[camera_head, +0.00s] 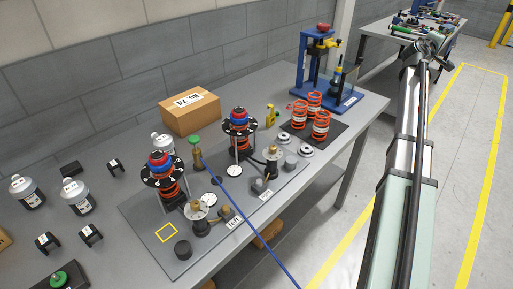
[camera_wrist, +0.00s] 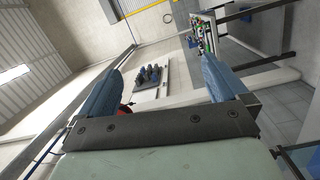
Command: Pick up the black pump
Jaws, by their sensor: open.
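No single thing is plainly the black pump; I cannot tell which it is. One dark-bodied part with a brass top (camera_head: 200,222) stands on the near grey plate, and a similar part (camera_head: 270,168) stands on the farther plate. A tall dark item (camera_head: 337,83) stands on the blue press base. My arm reaches up the right side in the head view, away from these parts.
Orange springs (camera_head: 314,108) stand on a black mat, with a blue press (camera_head: 312,62) behind. A cardboard box (camera_head: 189,110) sits at the back. White-labelled bottles (camera_head: 75,196) and black brackets (camera_head: 90,234) stand left. A second table (camera_head: 390,36) stands far right; floor lies between.

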